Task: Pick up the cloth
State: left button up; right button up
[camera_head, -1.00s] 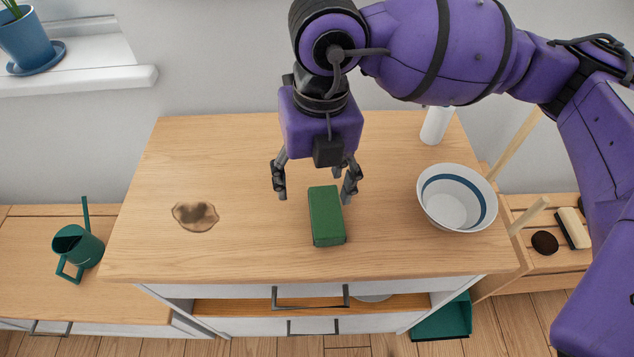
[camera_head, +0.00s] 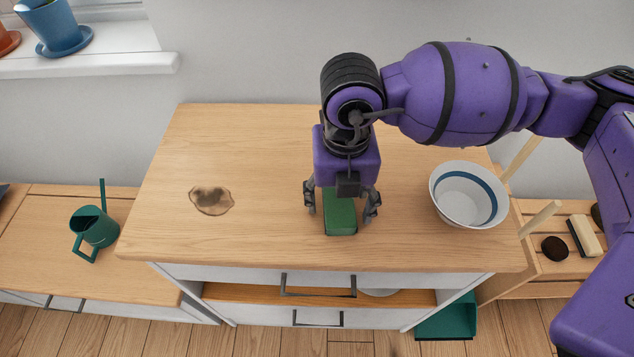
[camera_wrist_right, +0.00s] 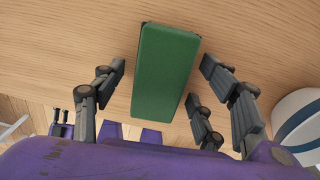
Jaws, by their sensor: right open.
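The gripper body hides the cloth's far part in the head view. My left gripper is not in view.
A white bowl with a blue band (camera_head: 468,196) stands right of the gripper. A brown stain (camera_head: 211,200) marks the wooden cabinet top (camera_head: 262,240) at the left. A green watering can (camera_head: 94,228) stands on the lower bench at left. The wood between stain and cloth is clear.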

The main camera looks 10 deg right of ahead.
aim_at(339, 201)
jog(key=c, duration=1.2)
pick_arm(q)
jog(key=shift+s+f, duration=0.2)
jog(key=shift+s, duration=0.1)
pick_arm(e)
jog(key=shift+c, duration=0.2)
jog(key=shift+r, duration=0.5)
notch_tip(339, 201, up, 3)
jog(key=shift+s+a+f, duration=0.1)
jog(key=shift+s+f, duration=0.05)
jog(key=shift+f, duration=0.05)
jog(key=s+r, duration=0.1)
jog(key=s+a+r, duration=0.1)
jog(key=r, duration=0.1)
jog(key=s+r, duration=0.2)
jog(key=shift+a, duration=0.25)
pick_arm(q)
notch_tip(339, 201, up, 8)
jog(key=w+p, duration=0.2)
jog(key=p, duration=0.6)
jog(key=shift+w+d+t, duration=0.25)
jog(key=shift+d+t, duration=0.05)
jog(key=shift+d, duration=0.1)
pick_arm(e)
jog(key=s+a+r, duration=0.3)
jog(key=s+r, duration=0.1)
jog(key=s, duration=0.5)
jog(key=shift+r, duration=0.15)
